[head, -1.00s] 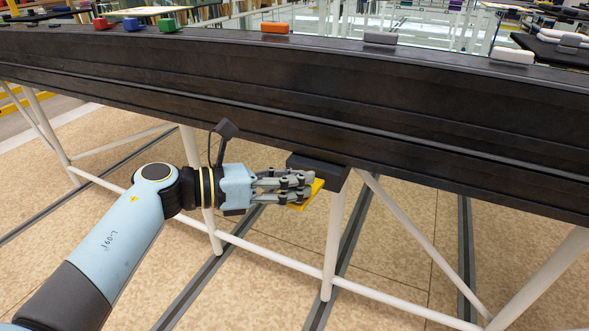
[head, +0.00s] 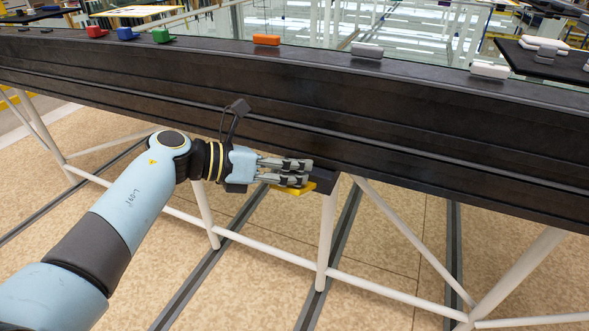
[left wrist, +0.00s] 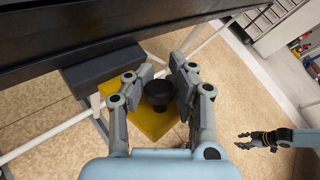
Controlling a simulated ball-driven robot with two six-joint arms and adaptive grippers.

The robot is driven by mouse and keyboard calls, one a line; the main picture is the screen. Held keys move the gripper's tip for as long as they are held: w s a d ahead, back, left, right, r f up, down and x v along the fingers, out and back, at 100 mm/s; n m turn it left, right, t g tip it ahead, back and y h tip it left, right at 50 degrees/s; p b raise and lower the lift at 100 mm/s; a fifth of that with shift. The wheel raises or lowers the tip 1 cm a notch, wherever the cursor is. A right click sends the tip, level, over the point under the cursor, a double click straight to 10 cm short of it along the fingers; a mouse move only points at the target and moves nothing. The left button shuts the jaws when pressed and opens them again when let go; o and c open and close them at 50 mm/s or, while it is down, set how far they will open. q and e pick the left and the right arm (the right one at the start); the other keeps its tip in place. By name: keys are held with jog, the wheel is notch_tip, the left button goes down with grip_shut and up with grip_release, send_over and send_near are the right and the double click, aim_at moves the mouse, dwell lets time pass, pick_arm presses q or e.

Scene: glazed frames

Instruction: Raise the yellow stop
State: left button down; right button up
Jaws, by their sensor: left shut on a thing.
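The yellow stop (head: 302,188) is a yellow plate below the lower edge of the black beam, beside a black block (head: 323,184). In the left wrist view the yellow plate (left wrist: 150,120) carries a round black knob (left wrist: 158,92). My left gripper (head: 308,172) is shut on this knob, with a finger pair on each side of it in the left wrist view (left wrist: 160,85). The fingers hide much of the stop in the head view. My right gripper (left wrist: 243,140) shows small at the right of the left wrist view, its fingers apart and empty.
The long black beam (head: 250,90) runs across the view on white legs (head: 327,240). Red (head: 96,31), blue (head: 127,33), green (head: 162,35), orange (head: 266,40), grey (head: 366,50) and white (head: 489,69) pieces stand along its top. The floor below is open between the legs.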

pick_arm(q)
jog(key=shift+w+a+r, duration=0.15)
jog(key=shift+w+r, duration=0.15)
jog(key=shift+r, duration=0.05)
jog(key=c, duration=1.7)
grip_release()
jog(key=o, duration=0.5)
jog(key=shift+a+f, duration=0.1)
jog(key=shift+a, duration=0.1)
jog(key=shift+o, duration=0.6)
jog(key=shift+s, duration=0.1)
jog(key=shift+s+d+f, duration=0.1)
jog(key=v, duration=1.2)
